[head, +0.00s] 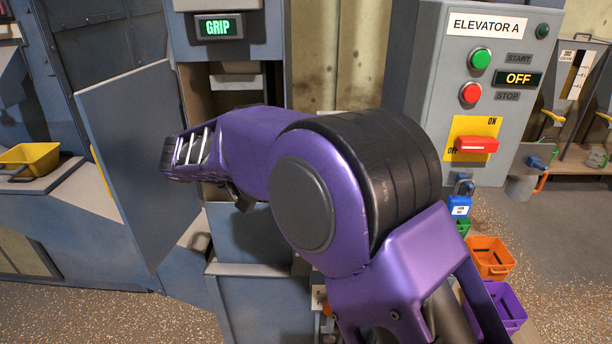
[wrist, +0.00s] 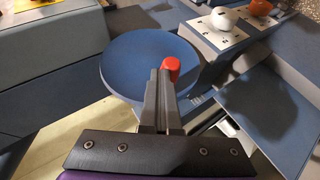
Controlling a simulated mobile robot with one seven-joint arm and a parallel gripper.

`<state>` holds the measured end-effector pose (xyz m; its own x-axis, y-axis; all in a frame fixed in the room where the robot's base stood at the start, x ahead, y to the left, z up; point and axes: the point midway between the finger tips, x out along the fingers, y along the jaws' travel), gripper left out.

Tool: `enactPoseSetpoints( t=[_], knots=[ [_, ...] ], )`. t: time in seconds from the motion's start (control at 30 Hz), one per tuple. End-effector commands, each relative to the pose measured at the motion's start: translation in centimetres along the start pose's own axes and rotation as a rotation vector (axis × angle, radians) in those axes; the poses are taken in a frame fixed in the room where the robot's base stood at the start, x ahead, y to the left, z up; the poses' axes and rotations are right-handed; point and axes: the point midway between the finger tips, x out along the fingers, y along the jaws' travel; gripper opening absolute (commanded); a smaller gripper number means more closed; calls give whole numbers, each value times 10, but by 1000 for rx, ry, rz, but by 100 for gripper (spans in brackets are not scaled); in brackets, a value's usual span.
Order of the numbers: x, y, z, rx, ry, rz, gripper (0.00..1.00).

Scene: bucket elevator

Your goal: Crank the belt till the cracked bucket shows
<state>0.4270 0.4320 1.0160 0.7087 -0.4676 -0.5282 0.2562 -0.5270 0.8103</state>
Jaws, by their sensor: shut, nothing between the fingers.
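My gripper (wrist: 165,78) is shut and empty in the wrist view, in front of a round blue disc (wrist: 125,55), perhaps the crank wheel. A red knob (wrist: 173,66) shows right at the fingertips; I cannot tell whether they touch it. In the head view my purple arm hides the gripper and much of the elevator casing (head: 250,300). The casing's door (head: 135,160) stands open at the left. A pale grey shape (head: 236,80), possibly a bucket, shows in the opening above my arm. I see no crack on it.
The ELEVATOR A control box (head: 420,60) reads OFF, and its red lever (head: 476,145) has a blue padlock (head: 459,205) below. A yellow bucket (head: 32,158) sits at the left. Orange (head: 490,262) and purple (head: 508,305) bins stand low right.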

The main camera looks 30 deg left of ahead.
Motion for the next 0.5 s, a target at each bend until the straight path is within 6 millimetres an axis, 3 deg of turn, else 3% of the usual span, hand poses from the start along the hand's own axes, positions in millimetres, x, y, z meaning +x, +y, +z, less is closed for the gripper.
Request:
enactPoseSetpoints(
  t=[0.2, 0.5],
  knots=[
    [5, -20, 2, -60, -2, 121, 0],
    [8, -30, 3, -54, 0, 112, 0]
  ],
)
